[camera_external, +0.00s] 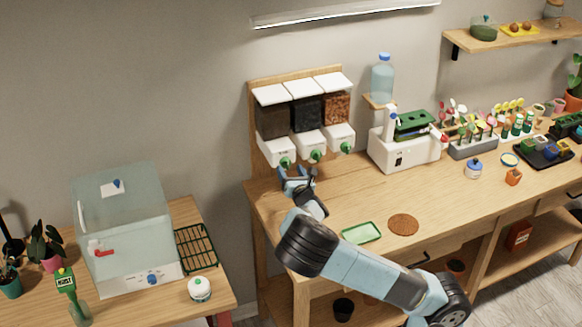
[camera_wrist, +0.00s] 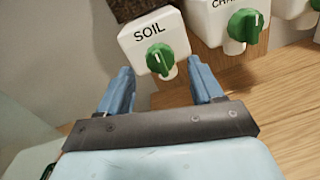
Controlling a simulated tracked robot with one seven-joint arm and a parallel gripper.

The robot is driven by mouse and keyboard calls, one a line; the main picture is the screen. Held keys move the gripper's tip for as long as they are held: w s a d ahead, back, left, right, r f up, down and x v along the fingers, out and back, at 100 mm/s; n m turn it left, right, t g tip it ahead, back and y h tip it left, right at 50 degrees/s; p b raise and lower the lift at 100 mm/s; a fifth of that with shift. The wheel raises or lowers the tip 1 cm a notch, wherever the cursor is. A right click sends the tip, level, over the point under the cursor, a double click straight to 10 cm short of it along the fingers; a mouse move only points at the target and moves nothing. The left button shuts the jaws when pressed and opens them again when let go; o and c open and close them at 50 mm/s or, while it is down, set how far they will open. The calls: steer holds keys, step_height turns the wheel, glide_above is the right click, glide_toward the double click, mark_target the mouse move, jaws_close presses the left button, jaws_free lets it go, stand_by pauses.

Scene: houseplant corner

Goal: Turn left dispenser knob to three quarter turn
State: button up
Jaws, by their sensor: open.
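The left dispenser (camera_external: 276,152) is a white box with a clear bin of brown soil above it, on a wooden back board. In the wrist view its front (camera_wrist: 150,40) reads "SOIL". Its green left knob (camera_external: 285,161) shows in the wrist view (camera_wrist: 160,61) with a pale pointer mark facing up and slightly left. My gripper (camera_external: 297,172) is just in front of and below this knob. In the wrist view the two blue fingers (camera_wrist: 160,78) are open, one on each side of the knob, apart from it, with nothing between them.
The middle dispenser's green knob (camera_wrist: 244,26) is close to the right finger, and the right dispenser's knob (camera_external: 346,147) is farther right. A white machine (camera_external: 405,150) stands to the right. A green tray (camera_external: 361,233) and brown round mat (camera_external: 403,224) lie on the bench.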

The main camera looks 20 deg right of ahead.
mark_target(286, 164)
steer(key=shift+w+d, duration=0.15)
steer(key=shift+w, duration=1.25)
steer(key=shift+c, duration=0.2)
steer(key=c, duration=1)
